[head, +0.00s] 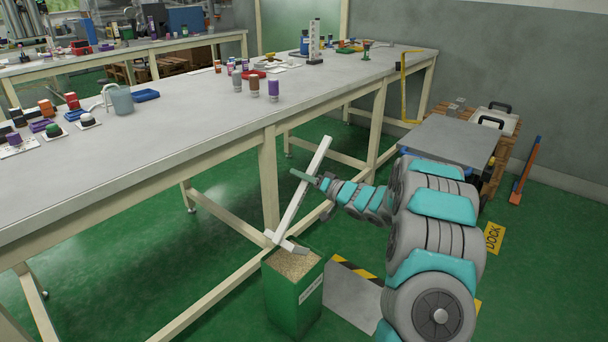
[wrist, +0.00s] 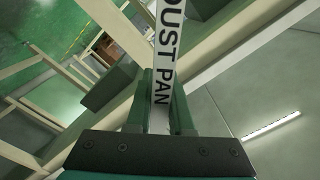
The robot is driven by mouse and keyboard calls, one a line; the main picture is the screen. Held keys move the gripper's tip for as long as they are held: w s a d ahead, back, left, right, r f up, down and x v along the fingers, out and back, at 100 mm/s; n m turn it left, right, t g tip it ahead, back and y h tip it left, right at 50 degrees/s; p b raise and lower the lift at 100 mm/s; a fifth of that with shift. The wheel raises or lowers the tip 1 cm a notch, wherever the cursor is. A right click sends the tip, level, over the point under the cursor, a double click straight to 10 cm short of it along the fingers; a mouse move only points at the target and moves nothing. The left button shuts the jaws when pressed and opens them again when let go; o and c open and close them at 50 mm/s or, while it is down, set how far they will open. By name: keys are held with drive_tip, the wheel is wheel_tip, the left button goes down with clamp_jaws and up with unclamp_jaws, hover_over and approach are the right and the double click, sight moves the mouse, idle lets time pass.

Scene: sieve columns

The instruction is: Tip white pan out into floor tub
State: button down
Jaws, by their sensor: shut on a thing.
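The white pan (head: 294,213) is a long white bar with a short crosspiece at its low end. It slants from upper right to lower left, and the low end (head: 287,243) is over the back rim of the green floor tub (head: 291,303). I cannot tell whether the two touch. The tub holds beige grains and has a white label. My gripper (head: 306,179) is shut on the pan's upper part. In the wrist view the white strip, lettered "DUST PAN" (wrist: 164,55), runs between the gripper's fingers (wrist: 161,110). The pan's inside is not visible.
A long grey worktable (head: 190,120) with jars and small parts stands left and behind; its legs are close to the tub. A low grey-topped stand (head: 452,140) is at right. A striped floor plate (head: 352,292) lies beside the tub. Green floor is open at lower right.

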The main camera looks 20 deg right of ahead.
drive_tip(key=s+a+r+n+b, duration=0.3)
drive_tip(key=s+a+n+b, duration=0.6)
drive_tip(key=a+b, duration=0.6)
drive_tip(key=shift+s+r+b, duration=0.15)
drive_tip(key=shift+s+b, duration=0.85)
drive_tip(key=shift+b, duration=1.7)
